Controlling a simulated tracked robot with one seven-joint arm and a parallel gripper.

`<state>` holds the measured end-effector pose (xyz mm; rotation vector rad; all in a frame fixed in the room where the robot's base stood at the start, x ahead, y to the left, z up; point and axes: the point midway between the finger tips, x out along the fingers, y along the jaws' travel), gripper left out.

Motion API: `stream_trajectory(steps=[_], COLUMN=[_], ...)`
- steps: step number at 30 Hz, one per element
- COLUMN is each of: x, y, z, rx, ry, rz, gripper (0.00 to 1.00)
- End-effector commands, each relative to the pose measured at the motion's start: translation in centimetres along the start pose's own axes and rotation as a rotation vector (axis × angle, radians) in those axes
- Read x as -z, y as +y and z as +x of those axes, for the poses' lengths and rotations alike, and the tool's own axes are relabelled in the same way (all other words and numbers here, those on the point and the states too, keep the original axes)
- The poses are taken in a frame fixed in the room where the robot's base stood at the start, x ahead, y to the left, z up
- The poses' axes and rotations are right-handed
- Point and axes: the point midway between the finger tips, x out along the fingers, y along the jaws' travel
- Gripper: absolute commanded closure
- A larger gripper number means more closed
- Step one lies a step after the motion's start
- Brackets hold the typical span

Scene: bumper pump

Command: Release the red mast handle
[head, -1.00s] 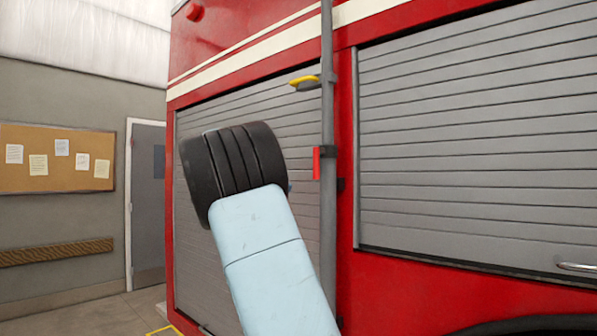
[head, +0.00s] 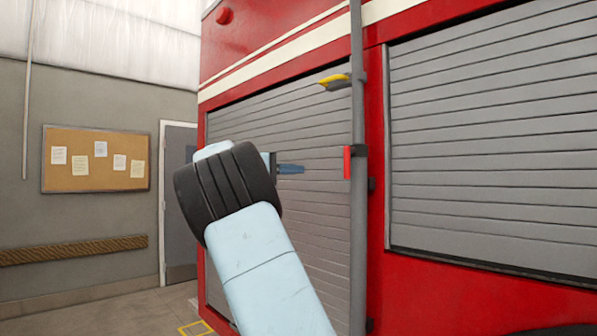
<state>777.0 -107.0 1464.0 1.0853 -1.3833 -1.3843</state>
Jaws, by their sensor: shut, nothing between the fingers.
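The red mast handle (head: 347,162) is a small upright red bar on the left side of the grey vertical mast (head: 357,230), at mid height in the head view. My gripper (head: 302,169) shows as a dark blue-grey tip pointing right, beyond my black arm joint. It is shut and empty. In the picture its tip lies to the left of the red handle, with a gap between them. I cannot tell the distance in depth. My arm hides part of the gripper's base.
A yellow lever (head: 335,79) sticks out left from the mast above the red handle. The red fire truck (head: 450,270) with grey roller shutters (head: 490,140) stands behind. A cork board (head: 96,159) and a door (head: 180,200) are on the left wall.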

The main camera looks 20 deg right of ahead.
Motion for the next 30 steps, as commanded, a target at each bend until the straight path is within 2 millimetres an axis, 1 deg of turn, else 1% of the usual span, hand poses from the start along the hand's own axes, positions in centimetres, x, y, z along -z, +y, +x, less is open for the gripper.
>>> stream_trajectory(steps=[1,3,13,21,25,30], x=[-0.1,-0.1,-0.1,-2.3,-2.7,-2.9], y=[0.0,0.0,0.0,0.0,0.0,0.0], z=[1.0,2.2,8.0,10.1,10.5,10.6], rx=[0.001,0.001,0.000,0.001,0.001,0.000], ry=[-0.003,-0.003,-0.003,0.000,0.001,0.000], rz=[-0.001,0.000,-0.001,-0.001,0.000,0.000], gripper=[1.00,1.00,1.00,1.00,1.00,1.00])
